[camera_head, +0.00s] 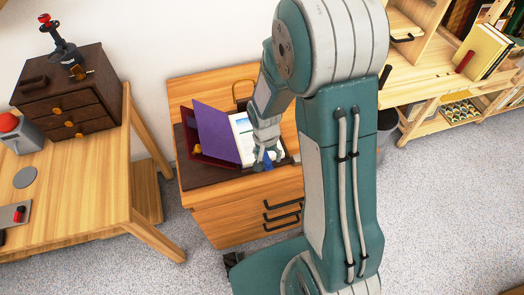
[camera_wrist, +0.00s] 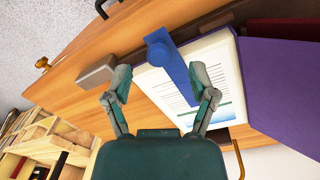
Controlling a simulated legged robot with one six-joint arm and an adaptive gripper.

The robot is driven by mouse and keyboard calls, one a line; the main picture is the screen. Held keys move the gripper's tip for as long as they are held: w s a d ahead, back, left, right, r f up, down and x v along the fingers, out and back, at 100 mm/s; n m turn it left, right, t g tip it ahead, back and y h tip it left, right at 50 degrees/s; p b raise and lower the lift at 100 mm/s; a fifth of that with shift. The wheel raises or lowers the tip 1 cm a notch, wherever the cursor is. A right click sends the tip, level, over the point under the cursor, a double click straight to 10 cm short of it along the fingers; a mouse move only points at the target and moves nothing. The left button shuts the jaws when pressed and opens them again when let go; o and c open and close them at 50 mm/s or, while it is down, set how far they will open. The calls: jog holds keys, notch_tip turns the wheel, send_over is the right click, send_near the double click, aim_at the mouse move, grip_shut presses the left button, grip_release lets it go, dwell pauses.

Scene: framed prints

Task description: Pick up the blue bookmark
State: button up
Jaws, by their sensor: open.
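The blue bookmark (camera_wrist: 173,63) lies across the printed page of an open purple binder (camera_wrist: 272,85) in the wrist view, with a round knob at its upper end. In the head view a bit of the bookmark (camera_head: 266,160) shows beside my gripper (camera_head: 266,158), which partly covers it. My gripper also shows in the wrist view (camera_wrist: 163,88), its two fingers apart with nothing held. The bookmark lies ahead of and between the fingertips. I cannot tell the height left between fingers and page.
The binder (camera_head: 216,136) rests on a wooden drawer cabinet (camera_head: 232,218). A grey-brown block (camera_wrist: 97,70) sits near the left finger in the wrist view. A wooden table (camera_head: 90,195) with a small dark chest (camera_head: 68,95) stands left, and shelving (camera_head: 425,78) right.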

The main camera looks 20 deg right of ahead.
aim_at(268, 161)
jog(key=f, duration=0.4)
jog(key=shift+d, duration=0.3)
jog(key=shift+a, duration=0.25)
jog(key=c, duration=0.3)
jog(key=shift+d, duration=0.15)
grip_shut()
